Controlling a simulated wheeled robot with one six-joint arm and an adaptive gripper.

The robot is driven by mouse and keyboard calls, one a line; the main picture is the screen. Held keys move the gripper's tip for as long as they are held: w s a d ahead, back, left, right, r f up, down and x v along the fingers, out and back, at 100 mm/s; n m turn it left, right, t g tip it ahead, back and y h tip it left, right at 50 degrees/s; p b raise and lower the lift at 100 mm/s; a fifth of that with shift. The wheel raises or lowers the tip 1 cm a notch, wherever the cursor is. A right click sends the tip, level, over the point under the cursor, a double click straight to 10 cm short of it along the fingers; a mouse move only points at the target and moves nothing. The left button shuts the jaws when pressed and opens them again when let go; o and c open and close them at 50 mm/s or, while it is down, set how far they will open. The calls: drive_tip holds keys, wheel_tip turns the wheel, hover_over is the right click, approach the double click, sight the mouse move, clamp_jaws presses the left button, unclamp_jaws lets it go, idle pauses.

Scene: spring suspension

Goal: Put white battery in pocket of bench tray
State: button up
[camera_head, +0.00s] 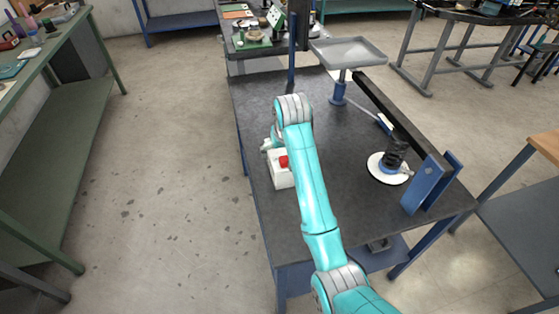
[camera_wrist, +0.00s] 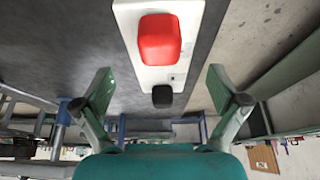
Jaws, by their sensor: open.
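A white block (camera_head: 284,178) with a red part on top stands near the left edge of the dark bench. It looks like the white battery. In the wrist view the white block (camera_wrist: 148,75) shows a large red part and a small black knob. My gripper (camera_wrist: 160,80) is open, its fingers spread to either side of the block's near end, holding nothing. In the head view my arm hides most of the gripper and part of the block. A shallow grey tray (camera_head: 350,50) stands on a post at the bench's far right. I cannot make out a pocket in it.
A black beam (camera_head: 399,114) runs along the bench's right side to a blue bracket (camera_head: 427,184). Below it a dark spring (camera_head: 396,152) stands on a white disc (camera_head: 377,171). The dark bench top (camera_head: 340,135) is clear in the middle.

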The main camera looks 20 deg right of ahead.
sight(279, 152)
drive_tip(key=shift+w+x, duration=0.2)
drive_tip(key=shift+x, duration=2.8)
drive_tip(key=shift+a+r, duration=0.1)
clamp_jaws()
drive_tip(key=shift+w+r, duration=0.15)
drive_tip(key=shift+r, duration=0.1)
